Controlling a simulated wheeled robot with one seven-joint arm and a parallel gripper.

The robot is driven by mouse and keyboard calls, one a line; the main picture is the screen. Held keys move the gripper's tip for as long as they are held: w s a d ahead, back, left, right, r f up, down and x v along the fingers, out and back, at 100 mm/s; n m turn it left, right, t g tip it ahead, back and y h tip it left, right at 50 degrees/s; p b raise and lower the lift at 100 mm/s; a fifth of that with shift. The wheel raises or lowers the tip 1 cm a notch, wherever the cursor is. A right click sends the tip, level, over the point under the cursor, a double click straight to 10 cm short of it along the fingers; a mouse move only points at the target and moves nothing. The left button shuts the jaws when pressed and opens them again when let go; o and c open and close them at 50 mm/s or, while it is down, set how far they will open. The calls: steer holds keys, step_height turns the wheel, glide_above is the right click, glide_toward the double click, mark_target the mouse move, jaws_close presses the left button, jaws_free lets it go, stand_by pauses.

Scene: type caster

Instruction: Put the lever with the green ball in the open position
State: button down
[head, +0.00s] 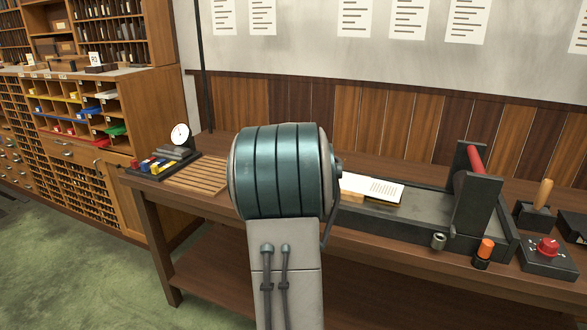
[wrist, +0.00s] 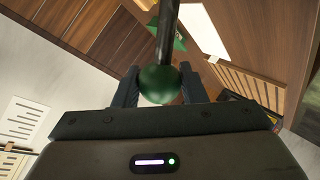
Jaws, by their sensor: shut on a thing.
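The green ball (wrist: 160,84) of the lever sits between the two fingers of my gripper (wrist: 160,92) in the wrist view. My gripper is shut on it. The lever's dark rod (wrist: 167,35) runs from the ball towards the top of the wrist view. A green piece (wrist: 179,42) shows beside the rod near the top. In the head view the lever, its ball and my gripper are hidden behind my own arm.
The wooden bench (head: 152,196) holds a slatted wooden board (head: 196,178), a dial gauge (head: 181,134), a flat press bed with a red roller handle (head: 475,160), an orange knob (head: 486,248) and a box with a red knob (head: 547,246). Sorting cabinets (head: 150,95) stand left.

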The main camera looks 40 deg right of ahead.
steer(key=shift+f, duration=0.1)
steer(key=c, duration=0.9)
jaws_free()
steer(key=shift+c, duration=0.2)
steer(key=shift+a, duration=0.1)
steer(key=b+v, duration=0.6)
steer(key=v, duration=0.7)
steer(key=shift+s+a+b, duration=0.2)
steer(key=shift+b, duration=0.1)
